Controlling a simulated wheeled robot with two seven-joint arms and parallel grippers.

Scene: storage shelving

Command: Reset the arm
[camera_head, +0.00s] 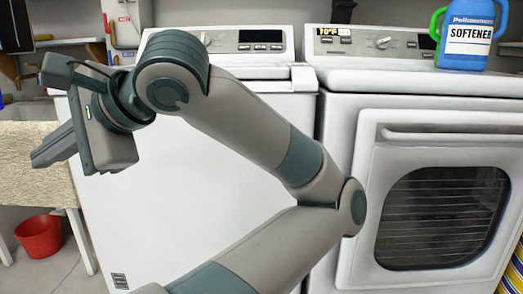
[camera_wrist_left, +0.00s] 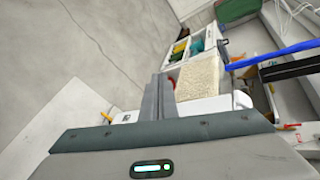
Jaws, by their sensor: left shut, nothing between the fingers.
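My left arm (camera_head: 245,122) comes up from the bottom of the head view, bends at the elbow and reaches to the upper left. My left gripper (camera_head: 40,158) is at the left of the head view, its fingers pointing left and slightly down. The fingers are shut and empty, in front of a beige cloth-like covered surface (camera_head: 30,186). In the left wrist view the gripper (camera_wrist_left: 160,97) shows its fingers together, with the covered surface (camera_wrist_left: 200,76) beyond them. My right gripper is not in view.
A white washer (camera_head: 190,215) stands behind my arm. A white dryer (camera_head: 345,150) with a dark door window stands to its right, a blue softener bottle (camera_head: 466,42) on top. A red bucket (camera_head: 40,236) is on the floor at left. Shelving (camera_wrist_left: 202,40) shows in the wrist view.

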